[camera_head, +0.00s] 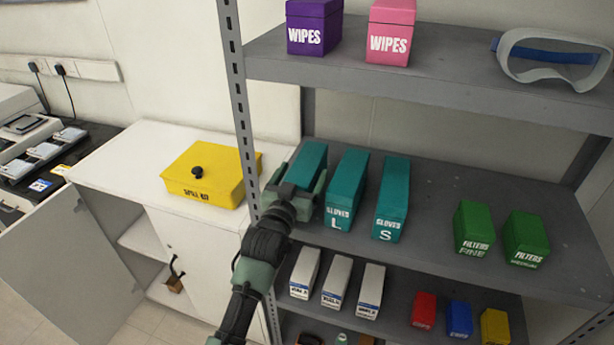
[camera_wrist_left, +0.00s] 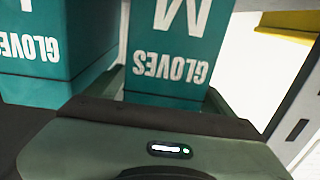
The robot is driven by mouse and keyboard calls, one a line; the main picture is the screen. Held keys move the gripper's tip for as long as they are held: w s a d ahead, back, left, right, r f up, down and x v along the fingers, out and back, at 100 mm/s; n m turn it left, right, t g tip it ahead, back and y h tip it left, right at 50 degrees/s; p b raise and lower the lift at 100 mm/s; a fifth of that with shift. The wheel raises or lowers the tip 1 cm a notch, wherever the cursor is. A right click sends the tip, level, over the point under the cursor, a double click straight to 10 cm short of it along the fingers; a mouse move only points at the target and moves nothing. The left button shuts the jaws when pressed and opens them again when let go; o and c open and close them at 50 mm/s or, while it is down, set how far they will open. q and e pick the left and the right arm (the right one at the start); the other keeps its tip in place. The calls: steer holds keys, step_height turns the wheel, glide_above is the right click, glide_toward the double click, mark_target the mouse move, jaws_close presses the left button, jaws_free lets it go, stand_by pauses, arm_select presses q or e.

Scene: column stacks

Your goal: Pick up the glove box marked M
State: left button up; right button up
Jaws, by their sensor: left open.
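The teal glove box marked M (camera_head: 308,160) stands on the middle shelf, leftmost of three teal glove boxes. Its letter is hidden in the head view behind my gripper. In the left wrist view the M and GLOVES print on the box (camera_wrist_left: 178,40) show upside down. My left gripper (camera_head: 297,186) is open at the near end of this box, with a jaw on either side of it. The glove box marked L (camera_head: 347,188) stands close to its right, and it also shows in the left wrist view (camera_wrist_left: 50,75). My right gripper is not in view.
The glove box marked S (camera_head: 393,197) stands right of L, then green filter boxes (camera_head: 473,228). The shelf post (camera_head: 240,110) is close left of my gripper. The upper shelf (camera_head: 420,88) holds wipes boxes and goggles. A yellow box (camera_head: 205,172) sits on the white cabinet.

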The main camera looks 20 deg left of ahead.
arm_select(q)
steer(key=shift+w, duration=1.05)
jaws_close()
steer(key=shift+r, duration=0.1)
